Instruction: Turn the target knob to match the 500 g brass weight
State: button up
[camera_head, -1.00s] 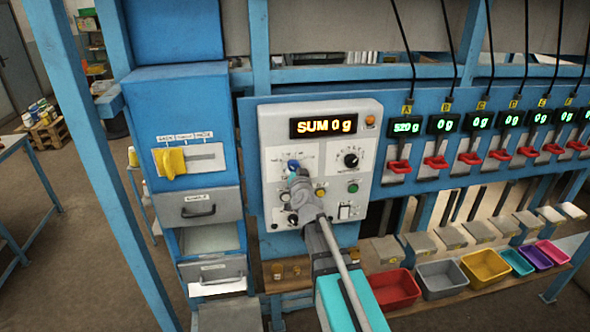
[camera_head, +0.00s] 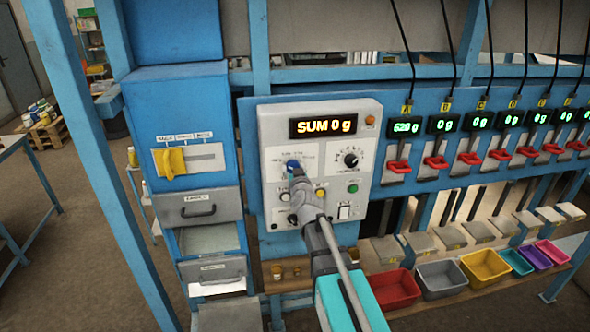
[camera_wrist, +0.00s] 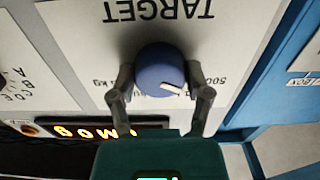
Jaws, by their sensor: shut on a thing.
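The target knob is a round blue knob (camera_wrist: 158,66) with a white pointer mark, on a white panel lettered TARGET that appears upside down in the wrist view. The mark points down and to the right in that view, toward the side where a partly covered "500" label (camera_wrist: 213,80) shows. My gripper (camera_wrist: 160,78) is shut on the knob, one finger on each side. In the head view the blue knob (camera_head: 294,166) shows just above my gripper (camera_head: 297,178). Small brass-coloured pieces (camera_head: 277,271) stand on the ledge below the panel; their markings are too small to read.
The grey control box (camera_head: 376,125) shows SUM 0 g and carries a black knob (camera_head: 351,160) and buttons close to my gripper. Several scale displays with red levers (camera_head: 398,166) line the right. A cabinet with a yellow handle (camera_head: 172,162) stands left. Coloured bins (camera_head: 440,279) sit lower right.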

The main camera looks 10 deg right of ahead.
jog(key=o, duration=1.2)
jog(key=shift+c, duration=0.2)
jog(key=s, duration=0.7)
jog(key=shift+s, duration=0.25)
